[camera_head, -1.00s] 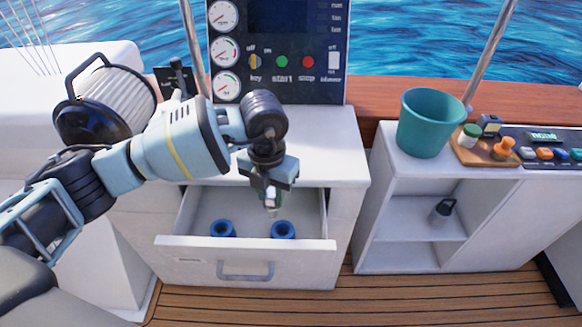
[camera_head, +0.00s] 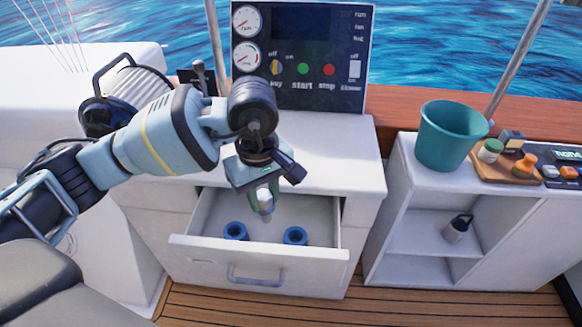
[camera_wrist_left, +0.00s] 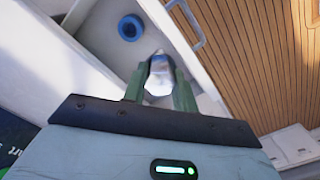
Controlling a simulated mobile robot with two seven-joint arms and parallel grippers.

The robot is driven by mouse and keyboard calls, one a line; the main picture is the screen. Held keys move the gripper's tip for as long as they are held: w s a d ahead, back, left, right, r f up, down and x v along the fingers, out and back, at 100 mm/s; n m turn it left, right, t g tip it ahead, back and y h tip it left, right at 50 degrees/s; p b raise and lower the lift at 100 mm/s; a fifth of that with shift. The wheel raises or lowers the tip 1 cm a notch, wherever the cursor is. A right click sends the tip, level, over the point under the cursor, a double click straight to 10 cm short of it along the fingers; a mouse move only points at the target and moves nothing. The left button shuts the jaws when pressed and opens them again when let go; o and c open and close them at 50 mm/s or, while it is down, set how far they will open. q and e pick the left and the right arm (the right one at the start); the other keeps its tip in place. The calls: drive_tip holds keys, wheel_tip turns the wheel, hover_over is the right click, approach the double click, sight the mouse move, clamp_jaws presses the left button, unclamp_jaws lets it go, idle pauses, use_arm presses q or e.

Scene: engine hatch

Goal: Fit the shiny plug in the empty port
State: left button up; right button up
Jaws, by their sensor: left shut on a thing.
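My left gripper (camera_head: 264,200) is shut on the shiny plug (camera_head: 265,208), a small silvery piece pointing down. It holds the plug above the open drawer (camera_head: 208,249). In the left wrist view the plug (camera_wrist_left: 158,75) shows bright between the green fingers. Two blue ring-shaped ports stand in the drawer: a left one (camera_head: 236,231) and a right one (camera_head: 295,236). The plug is between them sideways and apart from both. Both show dark centres; I cannot tell whether either is filled. One blue ring (camera_wrist_left: 130,27) shows in the left wrist view. My right gripper is not in view.
The counter (camera_head: 335,150) and gauge panel (camera_head: 310,55) stand behind the drawer. To the right are a shelf unit (camera_head: 400,215), a teal bucket (camera_head: 450,137) and a small tray (camera_head: 492,172) with items. The drawer's front wall rises before the ports.

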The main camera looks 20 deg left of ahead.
use_arm(q)
drive_tip(key=m, duration=0.2)
drive_tip(key=s+r+m, duration=0.1)
drive_tip(key=m, duration=0.3)
drive_tip(key=shift+s+a+r, duration=0.15)
drive_tip(key=shift+a, duration=0.25)
drive_tip(key=m, duration=0.3)
drive_tip(key=s+r+m, duration=0.1)
drive_tip(key=shift+a+m, duration=0.35)
drive_tip(key=shift+m, duration=0.05)
